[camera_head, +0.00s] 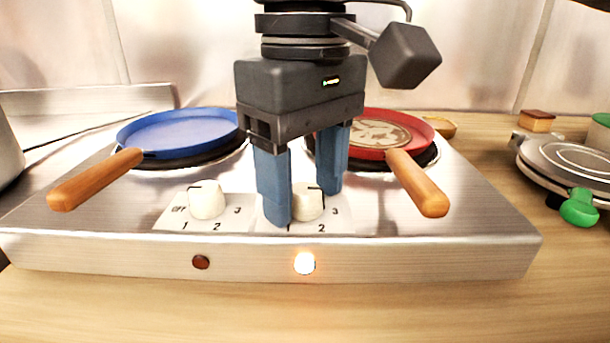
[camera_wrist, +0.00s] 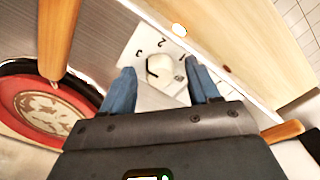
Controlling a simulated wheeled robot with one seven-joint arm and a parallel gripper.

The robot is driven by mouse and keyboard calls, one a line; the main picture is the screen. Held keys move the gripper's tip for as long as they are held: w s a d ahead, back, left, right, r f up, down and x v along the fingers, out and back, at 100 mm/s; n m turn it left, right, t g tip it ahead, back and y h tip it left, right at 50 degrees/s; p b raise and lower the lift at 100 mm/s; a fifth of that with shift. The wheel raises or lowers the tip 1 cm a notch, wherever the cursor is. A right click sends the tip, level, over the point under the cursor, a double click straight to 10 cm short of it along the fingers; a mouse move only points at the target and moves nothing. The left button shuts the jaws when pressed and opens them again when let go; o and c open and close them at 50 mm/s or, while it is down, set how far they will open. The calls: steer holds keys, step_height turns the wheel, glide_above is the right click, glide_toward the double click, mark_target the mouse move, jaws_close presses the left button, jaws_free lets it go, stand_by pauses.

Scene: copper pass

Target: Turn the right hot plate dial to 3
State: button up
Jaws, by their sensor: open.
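The right hot plate dial (camera_head: 308,203) is a white knob on a white scale plate at the front right of the steel hot plate (camera_head: 400,250). Its dark mark shows on the upper right of the knob, on the side of the 3; the exact setting is hard to tell. My gripper (camera_head: 304,206) points down with its blue fingers open, one on each side of this dial. In the wrist view the dial (camera_wrist: 160,68) shows between the fingertips, with 1, 2 and 3 beyond it. The left finger hides the OFF end of the scale in the head view.
The left dial (camera_head: 206,201) stands close by, with a dark lamp (camera_head: 201,262) below. The lamp (camera_head: 304,263) under the right dial glows. A blue pan (camera_head: 185,133) and a red pan (camera_head: 410,127) sit on the plates, their wooden handles pointing forward.

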mark_target(305, 188)
steer(key=shift+r, duration=0.1)
step_height(305, 188, up, 8)
steer(key=shift+f+p, duration=0.2)
steer(key=shift+p, duration=0.3)
